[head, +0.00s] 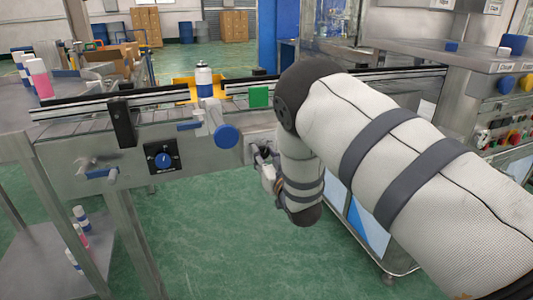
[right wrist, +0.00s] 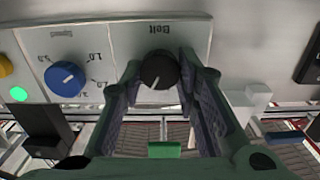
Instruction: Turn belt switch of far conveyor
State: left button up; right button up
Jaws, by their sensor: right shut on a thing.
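The belt switch (right wrist: 159,70) is a round black knob with a white pointer line, on a grey panel under the label "Belt", which appears upside down in the right wrist view. My right gripper (right wrist: 160,80) has a finger on each side of the knob and is shut on it. In the head view my right gripper (head: 266,170) is at the conveyor's front side, partly behind my right arm, and the knob is hidden there. My left gripper is not in view.
Beside the switch are a blue speed dial (right wrist: 65,79) and a lit green button (right wrist: 18,94). A machine with buttons (head: 505,135) is at right.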

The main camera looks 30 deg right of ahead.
jog(key=n, duration=0.3)
jog(key=shift+a+n, duration=0.1)
jog(key=shift+n, duration=0.3)
jog(key=n, duration=0.3)
jog(key=shift+p, duration=0.4)
jog(key=n, duration=0.4)
jog(key=shift+f+n, duration=0.15)
jog(key=shift+n, duration=0.25)
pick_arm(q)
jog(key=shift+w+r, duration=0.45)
pick_arm(e)
jog(key=shift+n, duration=1.8)
jog(key=o, duration=1.2)
jog(key=shift+c, duration=0.2)
jog(key=v, duration=1.2)
